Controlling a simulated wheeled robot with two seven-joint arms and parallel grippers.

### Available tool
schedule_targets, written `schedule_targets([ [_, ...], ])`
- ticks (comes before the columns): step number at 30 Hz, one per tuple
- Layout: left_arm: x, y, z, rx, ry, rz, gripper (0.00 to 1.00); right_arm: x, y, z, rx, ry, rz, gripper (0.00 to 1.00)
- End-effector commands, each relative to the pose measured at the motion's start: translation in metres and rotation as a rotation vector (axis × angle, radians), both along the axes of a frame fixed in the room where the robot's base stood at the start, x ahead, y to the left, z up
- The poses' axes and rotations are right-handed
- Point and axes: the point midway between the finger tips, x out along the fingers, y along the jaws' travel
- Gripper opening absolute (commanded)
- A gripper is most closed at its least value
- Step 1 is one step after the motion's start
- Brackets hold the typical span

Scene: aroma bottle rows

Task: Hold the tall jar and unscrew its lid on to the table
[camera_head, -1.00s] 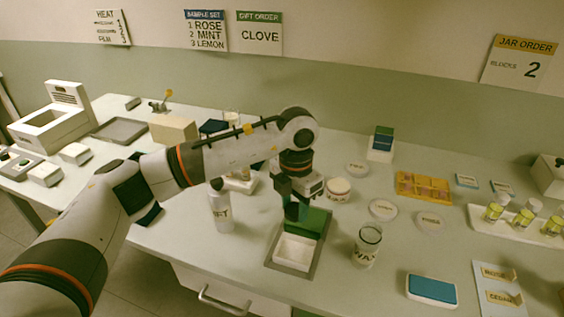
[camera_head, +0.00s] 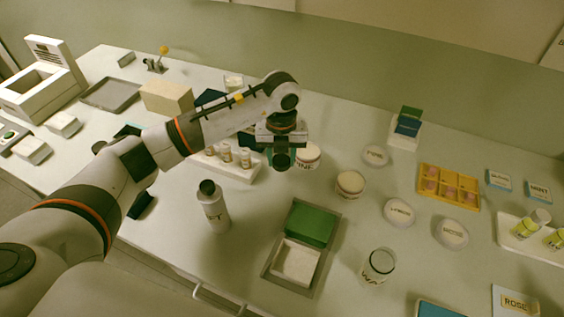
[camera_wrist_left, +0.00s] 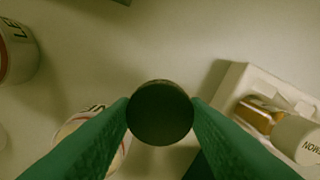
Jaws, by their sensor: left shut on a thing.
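My left gripper (camera_head: 281,158) is shut on a dark round piece (camera_wrist_left: 160,113), held between its teal fingers. I cannot tell whether the piece is a lid or a cap. In the head view it hangs beside a round jar (camera_head: 307,155). A shorter-looking cream jar (camera_head: 350,184) stands to the right; a jar lettered "LE" (camera_wrist_left: 17,55) shows in the left wrist view. A tall white bottle (camera_head: 215,212) with a dark top stands upright at the left. Which one is the tall jar is unclear.
A dark tray (camera_head: 318,268) holds a green block (camera_head: 308,222) and a white box (camera_head: 296,262). A white rack (camera_head: 235,171) of small bottles lies left of my gripper. Round white lids (camera_head: 451,233) and a yellow divided tray (camera_head: 448,201) lie right.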

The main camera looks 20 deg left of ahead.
Motion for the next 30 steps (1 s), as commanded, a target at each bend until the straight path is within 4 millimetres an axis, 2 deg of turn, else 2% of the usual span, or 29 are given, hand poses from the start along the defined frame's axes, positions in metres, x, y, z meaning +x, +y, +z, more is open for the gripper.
schedule_targets([
  [9, -0.001, 0.0, -0.036, -0.001, 0.002, -0.001, 0.13, 0.0, 0.0, 0.007, 0.0, -0.001, 0.0, 0.68],
  [19, 0.0, 0.0, -0.041, 0.0, 0.0, -0.003, 0.13, 0.001, 0.0, 0.003, 0.0, -0.001, 0.0, 0.68],
  [20, 0.0, 0.0, -0.041, 0.0, 0.0, -0.003, 0.42, 0.001, 0.0, 0.003, 0.0, -0.001, 0.0, 0.68],
  [23, 0.0, 0.0, -0.04, 0.0, 0.0, -0.002, 0.59, 0.001, 0.0, 0.004, 0.0, -0.001, 0.0, 0.68],
  [24, 0.0, 0.0, -0.04, 0.0, 0.0, -0.002, 0.62, 0.001, 0.001, 0.004, 0.0, -0.001, 0.0, 0.68],
  [30, 0.0, 0.0, -0.04, 0.0, 0.0, -0.002, 0.62, 0.001, 0.001, 0.004, 0.0, -0.001, 0.0, 0.68],
])
